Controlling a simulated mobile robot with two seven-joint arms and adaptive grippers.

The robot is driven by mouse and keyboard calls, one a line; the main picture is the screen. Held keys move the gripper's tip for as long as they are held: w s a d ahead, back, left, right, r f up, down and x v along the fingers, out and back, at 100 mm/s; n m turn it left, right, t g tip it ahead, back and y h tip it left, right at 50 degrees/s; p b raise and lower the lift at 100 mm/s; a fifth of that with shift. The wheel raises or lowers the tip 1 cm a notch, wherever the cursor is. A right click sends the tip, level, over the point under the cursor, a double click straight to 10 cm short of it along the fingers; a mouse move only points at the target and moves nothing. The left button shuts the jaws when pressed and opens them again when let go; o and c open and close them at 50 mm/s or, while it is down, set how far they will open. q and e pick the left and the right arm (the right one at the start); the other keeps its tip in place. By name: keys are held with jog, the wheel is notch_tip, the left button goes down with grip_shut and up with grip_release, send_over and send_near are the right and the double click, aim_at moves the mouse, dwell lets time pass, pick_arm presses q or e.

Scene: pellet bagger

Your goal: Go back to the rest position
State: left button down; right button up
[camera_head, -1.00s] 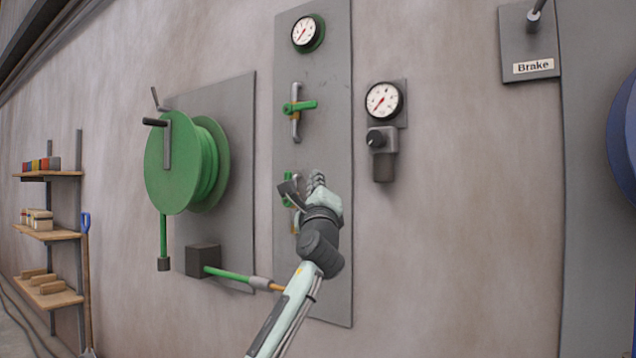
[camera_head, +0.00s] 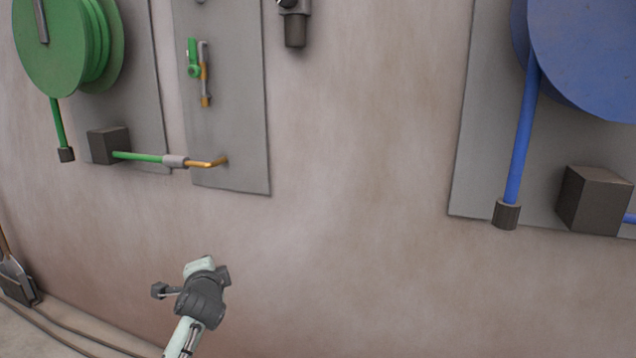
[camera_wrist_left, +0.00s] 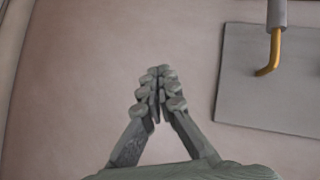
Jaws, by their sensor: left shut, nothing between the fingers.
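My left gripper (camera_head: 190,285) is low in the head view, in front of the bare wall and below the green hose's panel. In the left wrist view its fingers (camera_wrist_left: 158,92) meet at the tips, with nothing between them. It is apart from the valve panel and touches nothing that I can see. My right gripper is not in view.
A grey panel (camera_head: 225,130) carries a valve with a green handle (camera_head: 193,58). A green hose reel (camera_head: 60,40) hangs at the upper left, a blue reel (camera_head: 590,50) at the upper right. A shovel (camera_head: 15,275) stands at lower left.

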pick_arm(q)
jog(key=s+a+f+n+g+h, duration=0.2)
jog(key=s+f+n+g, duration=0.6)
jog(key=s+f, duration=2)
jog(key=s+f+n+g+h, duration=0.1)
jog(key=s+f, duration=0.5)
jog(key=s, duration=0.7)
jog(key=shift+s+n+g, duration=0.15)
jog(key=shift+n+g, duration=0.65)
jog(key=shift+g, duration=0.1)
